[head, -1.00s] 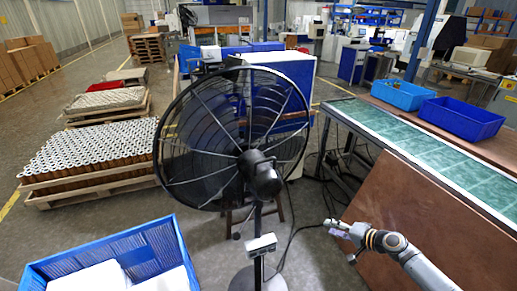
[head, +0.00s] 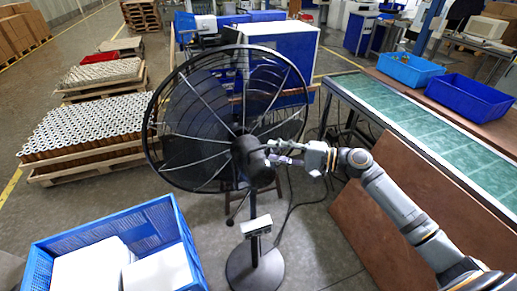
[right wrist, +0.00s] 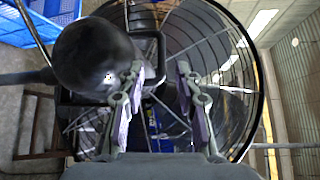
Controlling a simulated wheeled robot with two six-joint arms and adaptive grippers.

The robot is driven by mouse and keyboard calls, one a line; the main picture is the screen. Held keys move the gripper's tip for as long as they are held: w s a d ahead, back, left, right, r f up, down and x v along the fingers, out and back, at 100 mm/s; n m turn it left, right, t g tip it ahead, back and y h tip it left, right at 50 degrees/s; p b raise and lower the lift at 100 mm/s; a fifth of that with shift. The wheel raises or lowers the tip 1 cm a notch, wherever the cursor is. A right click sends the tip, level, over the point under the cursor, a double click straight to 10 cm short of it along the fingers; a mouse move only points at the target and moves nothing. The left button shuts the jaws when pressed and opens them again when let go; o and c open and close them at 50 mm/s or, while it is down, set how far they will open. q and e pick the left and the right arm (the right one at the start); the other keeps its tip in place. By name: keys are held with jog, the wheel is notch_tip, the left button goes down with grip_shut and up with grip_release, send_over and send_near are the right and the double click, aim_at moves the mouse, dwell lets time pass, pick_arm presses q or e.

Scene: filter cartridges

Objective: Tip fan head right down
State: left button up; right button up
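A black pedestal fan stands upright at the centre of the head view. Its round wire cage (head: 190,97) has the dark motor housing (head: 250,160) at its back, facing me. My right gripper (head: 276,153) is at the right side of the motor housing in the head view. In the right wrist view, the gripper (right wrist: 159,85) is open, with a gap between its fingers and the cage (right wrist: 225,45) beyond them. The rounded motor housing (right wrist: 92,55) lies left of the fingers, not between them; I cannot tell whether the left finger touches it. My left gripper is not in view.
The fan's pole carries a small control box (head: 256,226) above a round base (head: 255,270). A blue crate (head: 95,238) with white items stands at front left. A brown board (head: 425,215) leans against the green-topped conveyor (head: 425,120) at right. A cable lies on the floor.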

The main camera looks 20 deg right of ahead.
aim_at(261, 149)
jog(key=x, duration=0.1)
jog(key=p+x, duration=0.1)
jog(key=x, duration=0.3)
jog(key=shift+s+r+p, duration=0.1)
jog(key=shift+r+p, duration=0.15)
jog(key=shift+p, duration=0.15)
jog(key=shift+w+a+f, duration=0.25)
jog(key=shift+w+a, duration=0.15)
jog(key=shift+a, duration=0.05)
grip_shut()
